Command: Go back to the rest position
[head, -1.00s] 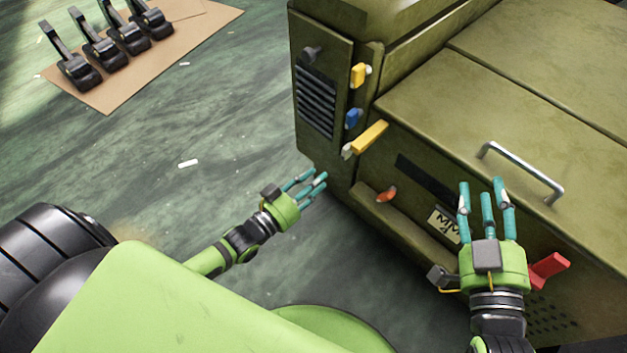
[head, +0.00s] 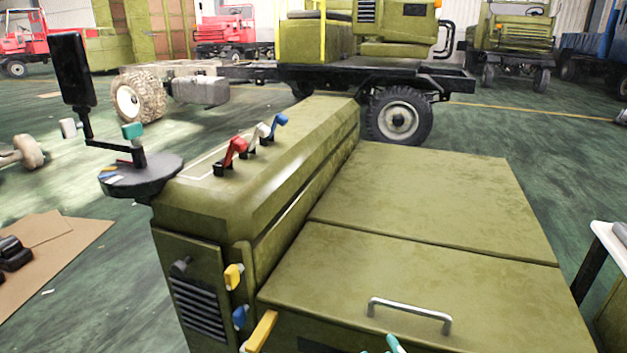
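Only the teal fingertips of my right gripper (head: 391,344) show, at the bottom edge of the head view. They appear just below the metal handle (head: 410,309) on the lid of the olive-green machine (head: 400,265). The rest of the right hand is cut off, so its opening is hidden. I cannot tell whether the fingertips touch the machine. My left gripper is out of the picture.
The machine's cabinet carries red, white and blue levers (head: 255,140) on top and yellow and blue knobs on its front. A round panel with a dark screen (head: 74,72) stands at its far left. Brown cardboard (head: 60,262) lies on the floor at left. Trucks stand behind.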

